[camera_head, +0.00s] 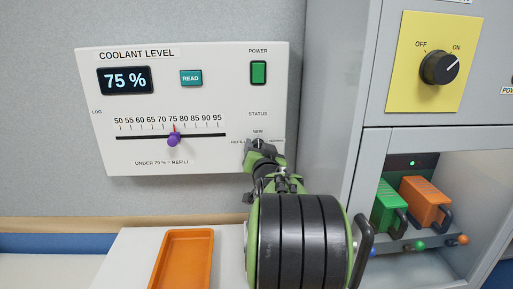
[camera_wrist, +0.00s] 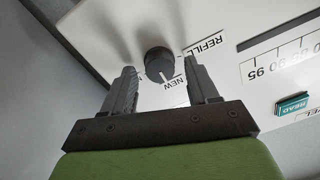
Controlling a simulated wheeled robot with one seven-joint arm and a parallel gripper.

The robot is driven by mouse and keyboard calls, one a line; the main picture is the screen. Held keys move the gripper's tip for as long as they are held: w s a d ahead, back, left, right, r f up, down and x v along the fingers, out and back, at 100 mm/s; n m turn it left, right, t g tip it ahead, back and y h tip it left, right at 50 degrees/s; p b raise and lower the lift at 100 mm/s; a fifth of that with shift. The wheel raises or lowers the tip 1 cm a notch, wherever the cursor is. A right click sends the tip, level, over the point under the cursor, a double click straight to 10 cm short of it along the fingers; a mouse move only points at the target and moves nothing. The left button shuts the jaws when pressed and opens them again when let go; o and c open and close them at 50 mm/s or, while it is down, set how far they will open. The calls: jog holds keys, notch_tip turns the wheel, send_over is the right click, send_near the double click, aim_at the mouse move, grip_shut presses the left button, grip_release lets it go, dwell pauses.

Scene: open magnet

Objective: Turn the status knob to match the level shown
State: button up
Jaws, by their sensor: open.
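The coolant level panel (camera_head: 100,155) is white, and its display (camera_head: 124,80) reads 75 %. My gripper (camera_wrist: 163,72) is open, with a finger on each side of the knob and visible gaps. Contact is not visible.
A green power switch (camera_head: 258,73) and a teal READ button (camera_head: 191,78) are on the panel. A grey cabinet (camera_head: 325,100) with a yellow OFF/ON knob plate (camera_head: 408,90) stands to the right. An orange tray (camera_head: 163,270) lies below the panel.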

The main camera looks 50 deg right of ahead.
jog(key=shift+c, duration=0.2)
jog(key=c, duration=1)
jog(key=shift+m, duration=0.3)
jog(key=shift+d+f+m+h+b, duration=0.15)
jog(key=shift+m+b, duration=2.1)
jog(key=shift+m, duration=1.4)
jog(key=shift+a+f+m+h+b, duration=0.15)
jog(key=shift+m+b, duration=2.1)
jog(key=shift+m, duration=1.4)
jog(key=shift+d, duration=0.1)
